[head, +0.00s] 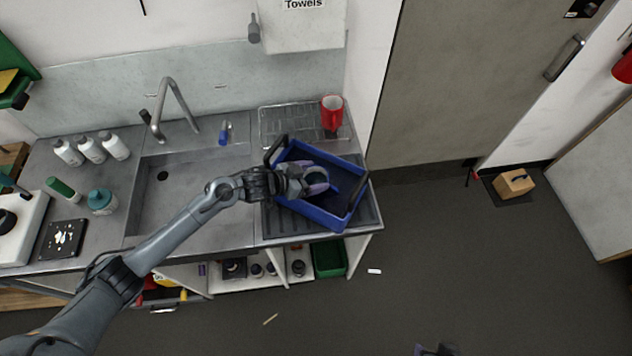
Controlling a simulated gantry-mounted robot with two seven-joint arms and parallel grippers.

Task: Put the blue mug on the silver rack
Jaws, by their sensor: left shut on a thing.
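The silver rack (282,124) is a wire rack on the counter at the back right, beside the wall. A red mug (332,115) stands at its right end. My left gripper (315,182) reaches into a blue crate (325,217) in front of the rack. It is shut on a small round pale-blue thing, which looks like the blue mug (317,173); the fingers hide much of it. I cannot tell whether it touches the crate floor. A bit of my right gripper (436,350) shows at the bottom edge; its jaws are not clear.
The crate has two raised dark handles and stands tilted on the ribbed drainboard (272,222). The sink (190,195) and tap (172,105) are to the left. A towel dispenser (300,25) hangs above the rack. The rack's left and middle are clear.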

